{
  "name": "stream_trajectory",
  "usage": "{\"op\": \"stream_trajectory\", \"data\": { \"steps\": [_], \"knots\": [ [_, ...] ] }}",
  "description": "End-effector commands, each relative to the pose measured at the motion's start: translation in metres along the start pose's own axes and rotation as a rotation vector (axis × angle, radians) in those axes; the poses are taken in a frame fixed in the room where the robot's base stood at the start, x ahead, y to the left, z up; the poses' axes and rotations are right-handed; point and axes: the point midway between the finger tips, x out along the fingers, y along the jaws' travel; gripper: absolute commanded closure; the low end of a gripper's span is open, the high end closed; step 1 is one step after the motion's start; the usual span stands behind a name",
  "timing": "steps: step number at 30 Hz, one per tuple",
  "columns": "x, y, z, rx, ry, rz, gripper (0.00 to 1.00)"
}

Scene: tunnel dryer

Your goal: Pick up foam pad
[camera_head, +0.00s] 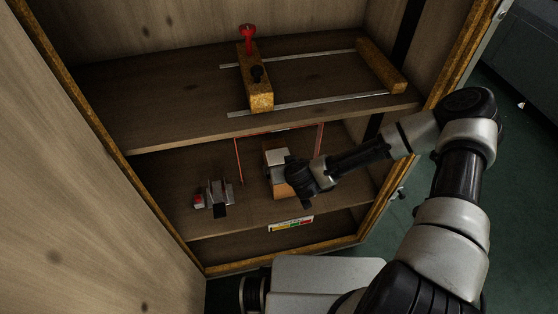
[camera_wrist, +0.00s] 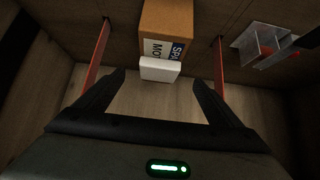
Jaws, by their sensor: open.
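The foam pad appears to be the small white block (camera_wrist: 160,69) in the wrist view, against the near end of a brown cardboard box (camera_wrist: 168,20). The box carries a white and blue label with partly readable print. My gripper (camera_wrist: 159,80) is open, with one dark finger on each side of the white block and a gap on both sides. In the head view my gripper (camera_head: 296,178) is at the box on the middle shelf, and hides part of it. I cannot clearly tell the pad from the label there.
Thin red rods (camera_wrist: 98,55) flank the box. A metal bracket with a red part (camera_head: 215,195) stands left on the same shelf (camera_head: 245,210). The upper shelf (camera_head: 150,110) above carries a wooden clamp-like fixture (camera_head: 256,80).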

Motion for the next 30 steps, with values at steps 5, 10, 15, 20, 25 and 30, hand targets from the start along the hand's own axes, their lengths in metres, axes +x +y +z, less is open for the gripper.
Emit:
{"op": "stream_trajectory", "data": {
  "steps": [5, 10, 15, 20, 25, 30],
  "knots": [
    [0.018, 0.0, 0.0, 0.001, 0.0, -0.001, 0.12],
    [0.033, 0.0, 0.0, 0.004, -0.001, 0.0, 0.12],
    [0.059, 0.0, -0.003, 0.004, -0.001, 0.0, 0.12],
    [0.071, 0.0, -0.005, 0.001, -0.001, -0.001, 0.12],
    [0.071, 0.001, -0.006, -0.001, 0.0, -0.001, 0.12],
    [0.071, 0.0, -0.006, -0.001, 0.0, -0.001, 0.3]
  ]
}}
